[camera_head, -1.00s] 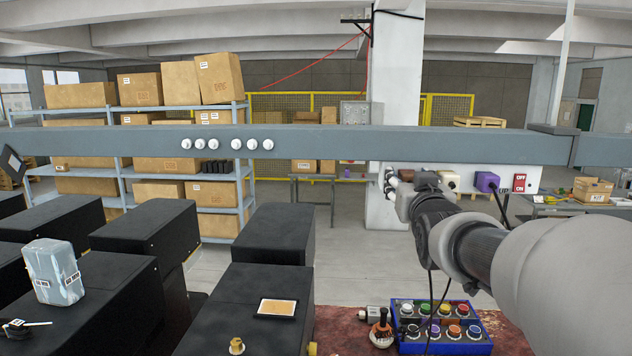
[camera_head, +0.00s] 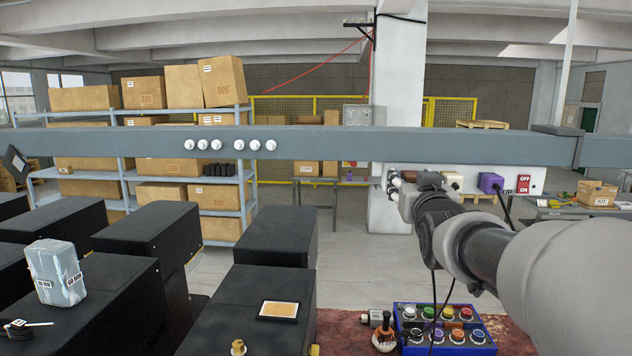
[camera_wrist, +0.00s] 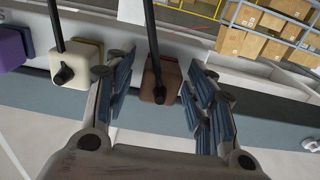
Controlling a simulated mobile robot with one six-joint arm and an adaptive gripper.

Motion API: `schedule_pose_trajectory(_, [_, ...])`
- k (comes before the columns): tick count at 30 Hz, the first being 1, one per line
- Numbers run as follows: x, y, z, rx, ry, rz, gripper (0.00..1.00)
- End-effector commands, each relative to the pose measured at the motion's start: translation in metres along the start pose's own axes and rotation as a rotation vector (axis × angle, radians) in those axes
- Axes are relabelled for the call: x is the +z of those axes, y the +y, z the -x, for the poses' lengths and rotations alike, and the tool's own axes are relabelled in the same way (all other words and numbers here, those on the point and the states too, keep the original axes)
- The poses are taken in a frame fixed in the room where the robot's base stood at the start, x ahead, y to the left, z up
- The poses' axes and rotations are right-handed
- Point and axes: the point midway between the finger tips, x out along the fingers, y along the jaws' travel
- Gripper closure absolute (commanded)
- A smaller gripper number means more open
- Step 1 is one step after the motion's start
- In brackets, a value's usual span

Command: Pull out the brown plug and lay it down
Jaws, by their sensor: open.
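The brown plug (camera_wrist: 160,82) sits in the pale socket panel under the grey beam, with its black cable running from its face across the wrist view. It also shows in the head view (camera_head: 429,179), partly hidden behind my gripper. My gripper (camera_wrist: 158,90) is open, one finger on each side of the brown plug, with gaps visible between the plug and both fingers. A cream plug (camera_wrist: 72,66) is close beside the left finger in the wrist view. A purple plug (camera_wrist: 12,48) is farther left in that view.
A red OFF/ON switch (camera_head: 523,185) is right of the plugs. A grey beam (camera_head: 300,144) crosses above the panel. A blue box of coloured buttons (camera_head: 446,328) stands on a reddish surface below. Black cabinets (camera_head: 275,247) fill the lower left.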

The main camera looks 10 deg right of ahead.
Motion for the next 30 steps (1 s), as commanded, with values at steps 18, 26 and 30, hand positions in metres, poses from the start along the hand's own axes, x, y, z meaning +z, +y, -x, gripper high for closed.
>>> schedule_pose_trajectory(18, [-0.0002,0.0000,-0.0001,0.000,0.000,0.000,0.87])
schedule_pose_trajectory(26, [-0.0001,0.0000,-0.0001,0.000,0.000,0.000,1.00])
schedule_pose_trajectory(30, [-0.0004,0.0000,0.0001,0.000,0.001,0.000,1.00])
